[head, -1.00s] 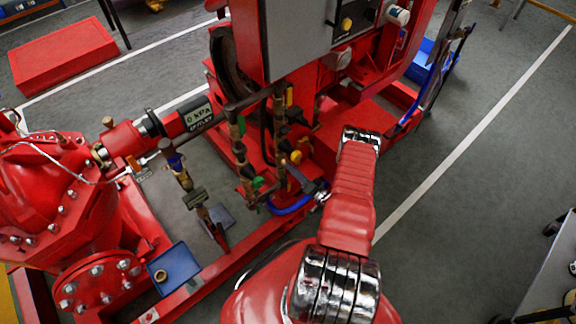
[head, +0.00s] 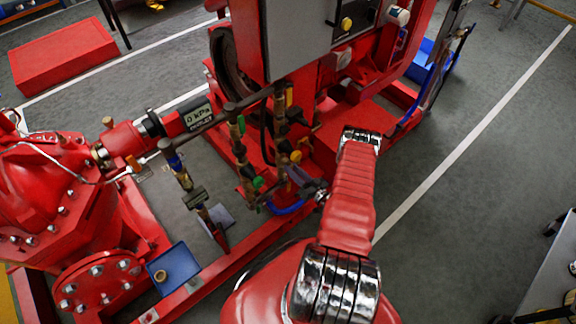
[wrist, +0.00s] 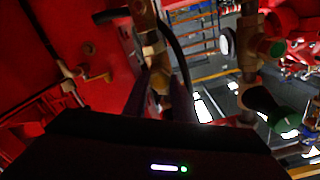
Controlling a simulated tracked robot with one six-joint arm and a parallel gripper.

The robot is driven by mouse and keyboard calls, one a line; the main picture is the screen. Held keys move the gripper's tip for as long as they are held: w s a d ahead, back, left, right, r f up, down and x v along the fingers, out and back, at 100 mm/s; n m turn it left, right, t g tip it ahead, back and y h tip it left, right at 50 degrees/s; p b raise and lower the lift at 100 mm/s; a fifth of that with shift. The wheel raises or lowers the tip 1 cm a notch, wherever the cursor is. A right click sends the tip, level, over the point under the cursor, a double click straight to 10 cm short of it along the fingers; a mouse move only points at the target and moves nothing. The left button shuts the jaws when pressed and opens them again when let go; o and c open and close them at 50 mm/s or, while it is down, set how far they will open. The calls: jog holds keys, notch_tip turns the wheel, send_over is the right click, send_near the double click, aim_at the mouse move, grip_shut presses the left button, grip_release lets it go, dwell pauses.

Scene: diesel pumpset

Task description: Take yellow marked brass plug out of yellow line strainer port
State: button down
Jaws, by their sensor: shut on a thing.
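My gripper (head: 293,170) reaches in low at the brass pipework beside the red engine frame. In the wrist view its two dark fingers (wrist: 163,92) are shut on a small brass piece (wrist: 160,76), at the lower end of a brass line fitting (wrist: 148,40). I take this piece for the plug; its yellow mark does not show, and I cannot tell whether it is still seated in the port. In the head view a yellow part (head: 296,157) sits on the line just above the fingertips. The fingers and the pipes hide the strainer port.
A green-marked brass fitting (wrist: 276,47) and a green-ended handle (wrist: 286,120) stand right of the fingers in the wrist view. A blue tray (head: 182,262) with a small brass part (head: 160,276) lies at lower left. A blue hose (head: 288,209) runs below my gripper.

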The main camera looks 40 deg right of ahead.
jog(key=shift+n, duration=1.2)
jog(key=c, duration=2)
grip_release()
grip_shut()
